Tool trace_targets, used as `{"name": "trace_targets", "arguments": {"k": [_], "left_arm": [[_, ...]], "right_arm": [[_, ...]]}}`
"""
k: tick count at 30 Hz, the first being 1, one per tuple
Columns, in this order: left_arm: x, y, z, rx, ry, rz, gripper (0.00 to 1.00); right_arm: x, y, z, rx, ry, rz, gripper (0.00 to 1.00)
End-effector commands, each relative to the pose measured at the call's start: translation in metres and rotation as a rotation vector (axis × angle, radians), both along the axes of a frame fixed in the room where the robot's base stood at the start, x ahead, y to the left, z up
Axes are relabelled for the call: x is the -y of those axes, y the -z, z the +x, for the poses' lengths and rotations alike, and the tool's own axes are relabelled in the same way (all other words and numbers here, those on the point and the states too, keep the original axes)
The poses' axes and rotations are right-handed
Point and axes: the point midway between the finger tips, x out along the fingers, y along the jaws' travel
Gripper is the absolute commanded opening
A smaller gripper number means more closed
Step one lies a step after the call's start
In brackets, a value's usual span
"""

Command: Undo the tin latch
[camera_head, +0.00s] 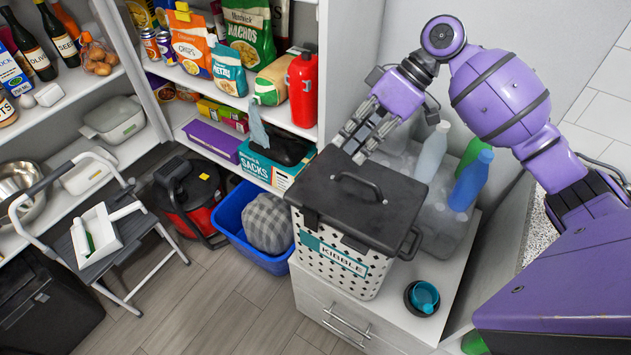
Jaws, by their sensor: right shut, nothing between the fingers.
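The kibble tin (325,275) is a white container with dark spots and a teal KIBBLE label, standing upright on a white drawer cabinet. Its dark grey lid (330,210) lies flat on top and has an arched handle (357,187). Dark tabs (355,244) show at the lid's front edge, and a dark loop (410,244) shows at its right corner. I cannot tell which part is the latch or whether it is fastened. My right gripper (348,150) is shut and empty, over the lid's far edge; contact is unclear. My left gripper is out of view.
A blue bin (243,240) is on the floor to the left. Loaded shelves (95,75) stand behind; some floor is clear.

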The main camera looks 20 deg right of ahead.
Motion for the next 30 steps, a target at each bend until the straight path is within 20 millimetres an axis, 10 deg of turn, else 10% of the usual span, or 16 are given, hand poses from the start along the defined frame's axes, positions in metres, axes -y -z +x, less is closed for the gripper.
{"name": "trace_targets", "arguments": {"k": [18, 30], "left_arm": [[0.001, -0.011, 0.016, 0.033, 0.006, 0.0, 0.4], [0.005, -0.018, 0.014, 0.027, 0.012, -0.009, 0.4]], "right_arm": [[-0.062, 0.081, 0.0, -0.002, -0.003, 0.003, 0.0], [-0.092, 0.078, -0.023, 0.003, 0.0, 0.001, 0.0]]}}
